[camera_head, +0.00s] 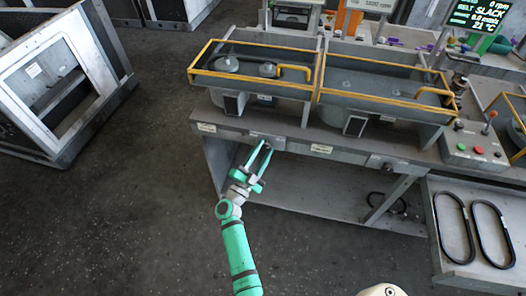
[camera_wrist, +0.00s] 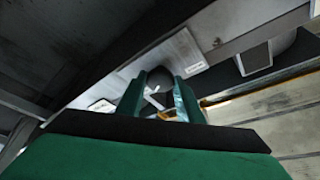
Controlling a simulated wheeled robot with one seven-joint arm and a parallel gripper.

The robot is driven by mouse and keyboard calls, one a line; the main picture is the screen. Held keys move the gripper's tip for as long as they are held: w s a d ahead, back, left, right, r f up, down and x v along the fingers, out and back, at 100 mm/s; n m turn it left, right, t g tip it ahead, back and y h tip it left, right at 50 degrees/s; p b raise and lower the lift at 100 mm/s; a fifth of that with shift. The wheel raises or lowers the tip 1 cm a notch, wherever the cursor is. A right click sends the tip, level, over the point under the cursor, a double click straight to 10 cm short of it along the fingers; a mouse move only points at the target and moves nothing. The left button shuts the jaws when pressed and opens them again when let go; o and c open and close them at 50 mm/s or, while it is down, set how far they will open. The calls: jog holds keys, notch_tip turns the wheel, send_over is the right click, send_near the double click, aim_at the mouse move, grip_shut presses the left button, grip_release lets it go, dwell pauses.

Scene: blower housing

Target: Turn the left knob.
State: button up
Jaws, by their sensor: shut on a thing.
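The left knob (camera_wrist: 157,84) is a dark round knob with a pale mark, on the front edge of the grey bench (camera_head: 341,153). In the wrist view it sits between the two green fingers of my gripper (camera_wrist: 160,92), which are shut on it. In the head view my gripper (camera_head: 265,146) reaches up to the bench's front edge, and its fingers mostly hide the left knob. A second knob (camera_head: 387,167) stands further right on the same front edge, clear of my gripper.
Yellow-railed grey housings (camera_head: 252,77) stand on the bench top. White labels (camera_head: 321,149) mark its front edge. A red and green button box (camera_head: 475,149) is at the right. Below it, a tray (camera_head: 509,280) holds black belts (camera_head: 454,228).

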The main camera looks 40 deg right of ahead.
dwell(0.3)
jog(key=o, duration=1.1)
jog(key=shift+c, duration=0.2)
jog(key=v, duration=1.1)
